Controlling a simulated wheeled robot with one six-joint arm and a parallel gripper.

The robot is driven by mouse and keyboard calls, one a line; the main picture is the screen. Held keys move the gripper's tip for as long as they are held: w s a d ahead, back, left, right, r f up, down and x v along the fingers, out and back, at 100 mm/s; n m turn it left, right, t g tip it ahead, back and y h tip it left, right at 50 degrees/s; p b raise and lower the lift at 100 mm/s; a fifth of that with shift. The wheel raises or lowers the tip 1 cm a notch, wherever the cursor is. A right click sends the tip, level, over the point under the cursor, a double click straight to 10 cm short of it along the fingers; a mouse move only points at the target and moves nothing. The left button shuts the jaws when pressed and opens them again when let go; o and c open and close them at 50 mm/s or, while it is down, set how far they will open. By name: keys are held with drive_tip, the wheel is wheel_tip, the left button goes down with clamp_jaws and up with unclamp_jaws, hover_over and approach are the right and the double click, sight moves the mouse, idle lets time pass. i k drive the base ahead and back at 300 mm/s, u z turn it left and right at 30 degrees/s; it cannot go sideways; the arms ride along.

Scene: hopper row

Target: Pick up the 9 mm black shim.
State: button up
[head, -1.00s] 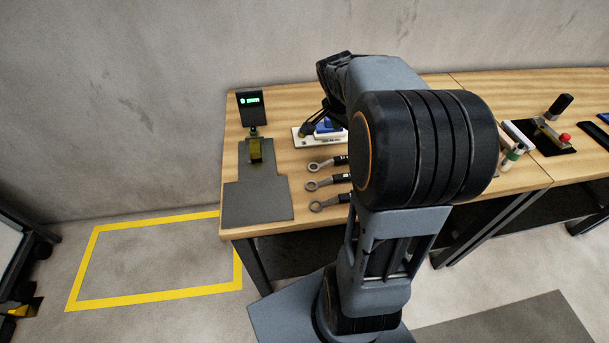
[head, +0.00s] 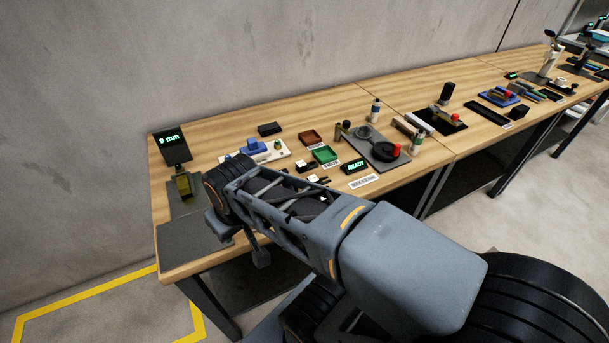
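I cannot make out which piece is the 9 mm black shim. A small black display (head: 172,145) reading "9 mm" stands at the back left of the bench, with a dark upright piece with a yellowish face (head: 183,184) in front of it. A white board (head: 279,152) carries a blue piece (head: 250,146) and a small green-topped piece. My arm reaches left across the bench front. My gripper (head: 238,242) seems to be the dark parts at its far end. Its fingertips are unclear, and so is whether it holds anything.
A black block (head: 269,129), a brown tray (head: 309,137), a green tray (head: 325,155) and a "READY" display (head: 355,167) stand along the bench (head: 220,125). A dark mat (head: 194,247) lies at its left front corner. More fixtures stand to the right.

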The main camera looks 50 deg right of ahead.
sight(302, 166)
drive_tip(key=k, duration=0.85)
drive_tip(key=z, duration=1.25)
drive_tip(key=i, duration=0.85)
drive_tip(key=u, duration=1)
